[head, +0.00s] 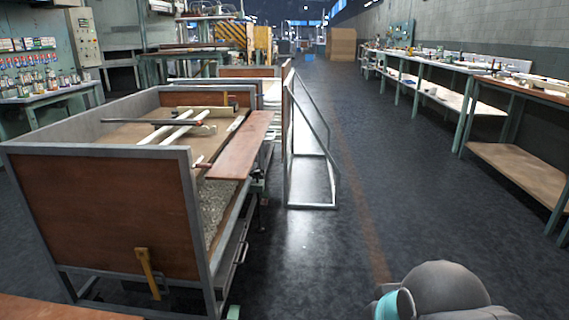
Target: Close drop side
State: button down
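A cart (189,190) with a grey metal frame and red-brown end panels stands at left. On its right side a red-brown board (243,147), which looks like the drop side, lies roughly flat at the rim and juts out over the aisle. Below and in front of it the side shows a speckled grey surface (216,205). Whether the board is hinged or latched I cannot tell. White and dark rods (182,127) lie across the top of the cart. A rounded grey part of my arm shows at the bottom right, but my gripper is out of view.
A metal-framed barrier (313,205) stands upright just right of the cart. A second cart (250,72) is behind. A yellow latch-like piece (147,272) is on the near panel. Benches (520,160) line the right wall. The dark floor aisle (385,180) between is clear.

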aim_at(236, 162)
jog(key=z, duration=0.15)
jog(key=i, duration=1.05)
jog(key=u, duration=0.5)
